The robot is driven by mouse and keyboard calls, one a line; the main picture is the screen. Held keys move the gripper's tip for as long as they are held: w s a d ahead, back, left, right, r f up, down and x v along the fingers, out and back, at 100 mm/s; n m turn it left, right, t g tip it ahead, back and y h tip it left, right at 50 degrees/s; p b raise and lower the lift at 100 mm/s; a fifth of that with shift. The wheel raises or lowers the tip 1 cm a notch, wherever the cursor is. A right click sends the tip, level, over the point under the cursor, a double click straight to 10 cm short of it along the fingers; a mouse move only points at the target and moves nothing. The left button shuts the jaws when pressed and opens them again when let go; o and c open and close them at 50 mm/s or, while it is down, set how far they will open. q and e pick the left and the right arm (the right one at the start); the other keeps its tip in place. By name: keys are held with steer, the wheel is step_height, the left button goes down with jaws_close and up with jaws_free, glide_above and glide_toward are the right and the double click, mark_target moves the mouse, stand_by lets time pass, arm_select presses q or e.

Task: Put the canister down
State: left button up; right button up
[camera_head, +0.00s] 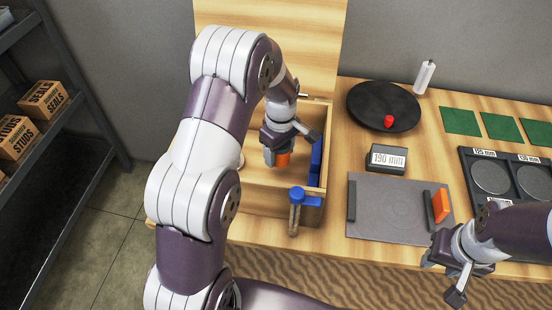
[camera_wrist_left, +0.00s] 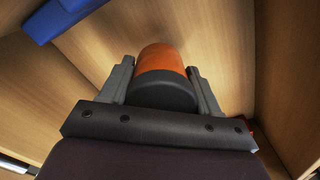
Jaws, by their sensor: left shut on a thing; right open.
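The canister, an orange cylinder with a dark end (camera_head: 283,159), is inside the open wooden box (camera_head: 262,203). In the left wrist view the canister (camera_wrist_left: 163,60) sits between the two fingers of my left gripper (camera_wrist_left: 160,78), with the wooden walls around it. My left gripper (camera_head: 282,146) is shut on it. I cannot tell whether the canister touches the box floor. My right gripper (camera_head: 444,276) is open and empty at the table's front right, in front of the grey plate.
A blue part (camera_head: 316,160) lies along the box's right side; a blue-topped clamp (camera_head: 297,208) is at its front right corner.

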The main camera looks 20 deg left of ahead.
mark_target(279, 161)
arm_select(q)
steer(key=shift+f, duration=1.95)
steer(key=shift+f, duration=0.1)
steer(key=o, duration=1.1)
steer(key=shift+o, duration=0.2)
step_height(279, 161, up, 12)
steer(key=shift+w+r, duration=0.1)
steer(key=shift+r, duration=0.05)
